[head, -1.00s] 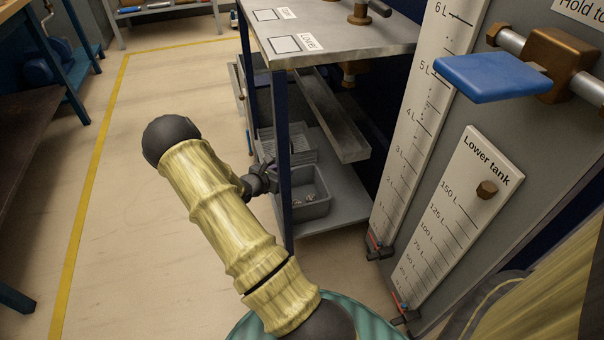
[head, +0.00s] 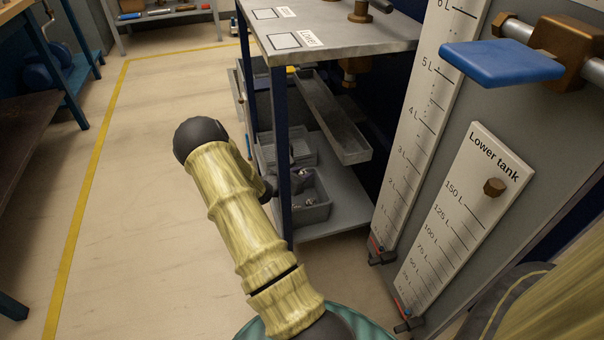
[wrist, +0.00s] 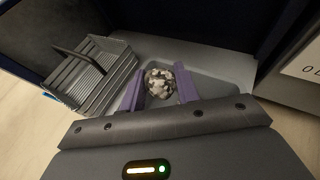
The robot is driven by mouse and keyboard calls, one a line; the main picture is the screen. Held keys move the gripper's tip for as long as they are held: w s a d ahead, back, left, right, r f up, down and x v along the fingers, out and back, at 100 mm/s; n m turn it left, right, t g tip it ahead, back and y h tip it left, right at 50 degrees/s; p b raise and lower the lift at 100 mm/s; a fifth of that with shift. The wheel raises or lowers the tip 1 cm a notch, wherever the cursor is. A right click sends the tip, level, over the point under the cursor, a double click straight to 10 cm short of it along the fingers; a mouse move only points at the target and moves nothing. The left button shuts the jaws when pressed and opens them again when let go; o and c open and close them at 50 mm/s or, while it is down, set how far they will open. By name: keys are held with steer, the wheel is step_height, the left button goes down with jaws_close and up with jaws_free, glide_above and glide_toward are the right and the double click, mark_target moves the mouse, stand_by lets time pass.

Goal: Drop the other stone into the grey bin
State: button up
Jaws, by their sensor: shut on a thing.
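In the wrist view a speckled grey-and-white stone (wrist: 160,83) sits between the two purple fingers of my gripper (wrist: 161,88), which is shut on it. The grey bin (wrist: 207,82) lies below and behind the fingers, on the lower shelf. In the head view the grey bin (head: 318,214) stands at the shelf's front, with small pale bits showing inside. My gripper (head: 303,181) is over the bin's left back part there, partly hidden by the table leg and my arm. Its exact height over the bin is hard to tell.
A grey slatted basket (wrist: 100,78) with a dark handle stands left of the bin. A blue table leg (head: 281,150) rises in front of the shelf. A sloping metal trough (head: 335,120) hangs above. Gauge boards (head: 455,215) stand at right; the floor at left is clear.

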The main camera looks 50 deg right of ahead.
mark_target(302, 172)
step_height(302, 172, down, 5)
steer(key=b, duration=0.3)
steer(key=shift+r, duration=0.2)
steer(key=o, duration=1.1)
steer(key=shift+o, duration=0.2)
step_height(302, 172, up, 10)
steer(key=p, duration=0.5)
